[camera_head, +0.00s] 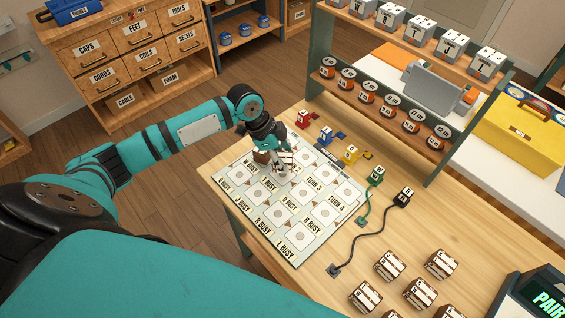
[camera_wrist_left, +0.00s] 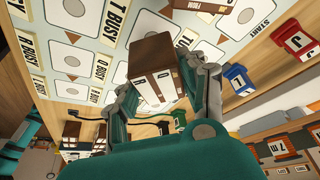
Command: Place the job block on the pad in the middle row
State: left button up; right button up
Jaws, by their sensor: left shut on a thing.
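My left gripper (camera_head: 277,160) is over the far left part of the white board (camera_head: 333,224), which carries several pads with busy and turn labels. In the left wrist view the gripper (camera_wrist_left: 162,92) is shut on a brown and white job block (camera_wrist_left: 157,72), one finger on each side. My right gripper is not in view.
Several brown and white blocks (camera_head: 390,264) stand at the table's near right. Coloured plugs, one green (camera_head: 375,175) and one black (camera_head: 404,196), line the board's right side, with cords on the table. A shelf unit (camera_head: 450,155) rises behind.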

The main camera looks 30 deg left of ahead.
pick_arm(q)
notch_tip(320, 180, down, 3)
jog(key=shift+s+f+p, duration=0.1)
jog(key=shift+p, duration=0.4)
jog(key=shift+f, duration=0.2)
jog(key=o, duration=1.2)
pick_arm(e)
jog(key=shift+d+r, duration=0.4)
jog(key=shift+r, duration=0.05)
pick_arm(q)
jog(key=shift+r, duration=0.3)
jog(key=b+v, duration=0.1)
jog(key=v, duration=1)
jog(key=shift+a+r, duration=0.2)
jog(key=shift+r, duration=0.15)
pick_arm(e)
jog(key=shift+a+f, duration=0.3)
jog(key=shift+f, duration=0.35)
pick_arm(q)
jog(key=shift+f, duration=0.1)
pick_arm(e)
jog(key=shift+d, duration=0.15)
